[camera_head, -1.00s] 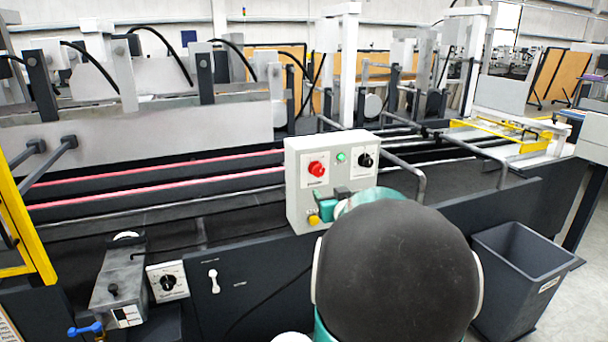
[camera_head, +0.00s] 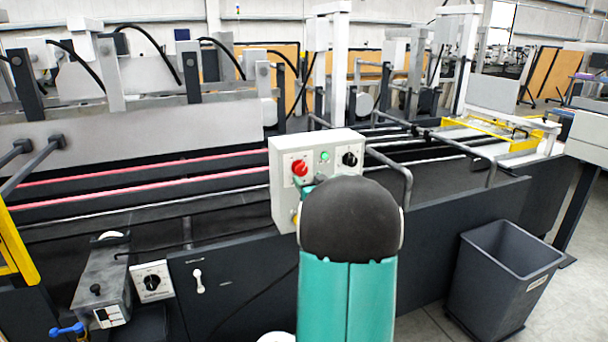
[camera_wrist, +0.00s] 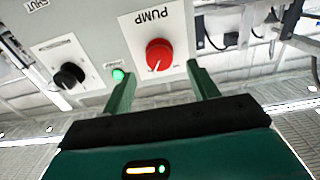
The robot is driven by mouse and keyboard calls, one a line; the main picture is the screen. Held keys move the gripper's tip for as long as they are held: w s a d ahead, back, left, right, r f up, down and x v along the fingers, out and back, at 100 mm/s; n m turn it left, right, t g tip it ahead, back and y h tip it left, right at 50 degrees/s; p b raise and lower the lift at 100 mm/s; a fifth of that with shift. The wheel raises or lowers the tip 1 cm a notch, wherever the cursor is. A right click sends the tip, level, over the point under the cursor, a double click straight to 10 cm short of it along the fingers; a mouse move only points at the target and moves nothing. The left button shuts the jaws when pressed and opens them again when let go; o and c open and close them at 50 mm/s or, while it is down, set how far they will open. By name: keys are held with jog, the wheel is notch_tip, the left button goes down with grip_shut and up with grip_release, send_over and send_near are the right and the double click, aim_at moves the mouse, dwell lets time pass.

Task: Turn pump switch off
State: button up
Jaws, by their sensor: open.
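The pump switch is a red round knob (camera_head: 300,167) on a white plate at the upper left of the grey control box (camera_head: 284,150). In the wrist view, the picture is upside down and the red knob (camera_wrist: 158,52) shows beside the label "PUMP", with a short light mark on its face. My gripper (camera_wrist: 161,72) is open and empty, its two green fingers on either side of the knob's front. I cannot tell whether they touch it. In the head view my dark arm joint hides the lower right of the box and most of the gripper.
A green lamp (camera_head: 324,156) and a black knob (camera_head: 350,159) sit right of the red knob. A bent grey rail (camera_head: 400,172) stands close to my arm. A grey bin (camera_head: 505,275) stands at the lower right. A black rotary switch (camera_head: 151,282) is lower left.

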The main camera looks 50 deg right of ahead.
aim_at(300, 169)
jog(key=x, duration=0.5)
jog(key=shift+c, duration=0.5)
jog(key=c, duration=0.9)
